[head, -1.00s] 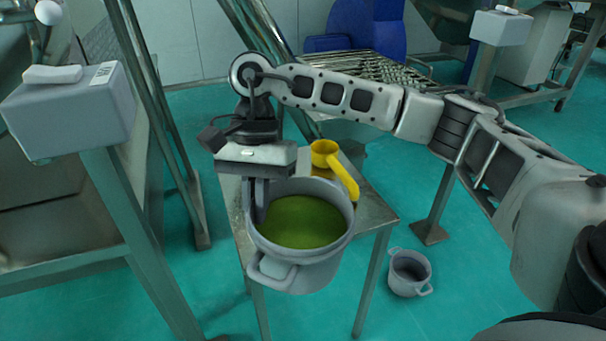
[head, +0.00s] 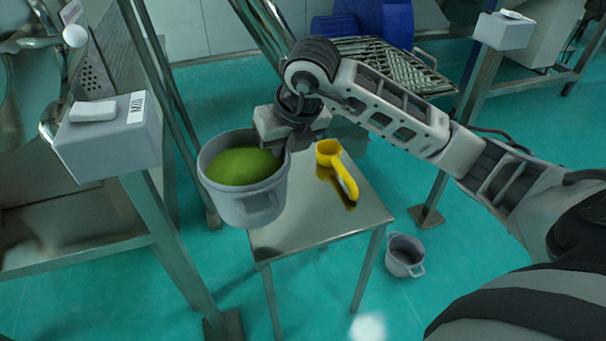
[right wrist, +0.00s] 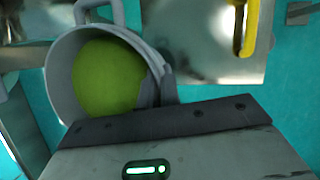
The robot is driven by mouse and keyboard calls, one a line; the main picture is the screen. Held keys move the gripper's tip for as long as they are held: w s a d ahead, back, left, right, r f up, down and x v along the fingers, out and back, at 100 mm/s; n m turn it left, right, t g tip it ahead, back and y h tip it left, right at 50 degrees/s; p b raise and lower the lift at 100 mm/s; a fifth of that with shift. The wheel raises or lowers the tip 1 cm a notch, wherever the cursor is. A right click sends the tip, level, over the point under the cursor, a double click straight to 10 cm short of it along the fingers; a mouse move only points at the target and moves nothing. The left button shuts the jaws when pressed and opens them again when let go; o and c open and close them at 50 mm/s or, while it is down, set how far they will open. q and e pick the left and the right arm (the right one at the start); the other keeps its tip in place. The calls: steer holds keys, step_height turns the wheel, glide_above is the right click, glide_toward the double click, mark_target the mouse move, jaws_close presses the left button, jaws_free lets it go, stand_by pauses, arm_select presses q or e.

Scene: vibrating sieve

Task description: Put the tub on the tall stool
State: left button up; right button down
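The tub (head: 250,205) is a grey pot with side handles and green contents. My right gripper (head: 281,146) is shut on its rim, and the tub hangs nearly upright at the left edge of a metal-topped stool (head: 325,224). In the right wrist view the tub (right wrist: 62,85) is at the left, with the finger (right wrist: 158,88) at its rim; the other finger is hidden. The stool top (right wrist: 195,45) shows beside it. My left gripper is not in view.
A yellow scoop (head: 346,182) lies on the stool's back part. A smaller grey pot (head: 405,256) stands on the green floor at the right. A grey box on a post (head: 110,140) and steel machine framing stand close at the left.

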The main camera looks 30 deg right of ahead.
steer(key=w+d+f+b, duration=0.1)
steer(key=w+d+f, duration=0.8)
steer(key=f, duration=0.3)
steer(key=shift+w+d+f+b, duration=0.3)
steer(key=shift+d+f+b, duration=0.05)
steer(key=shift+d+b, duration=0.1)
steer(key=c, duration=1.7)
jaws_free()
steer(key=shift+s+f, duration=0.1)
steer(key=shift+o, duration=0.5)
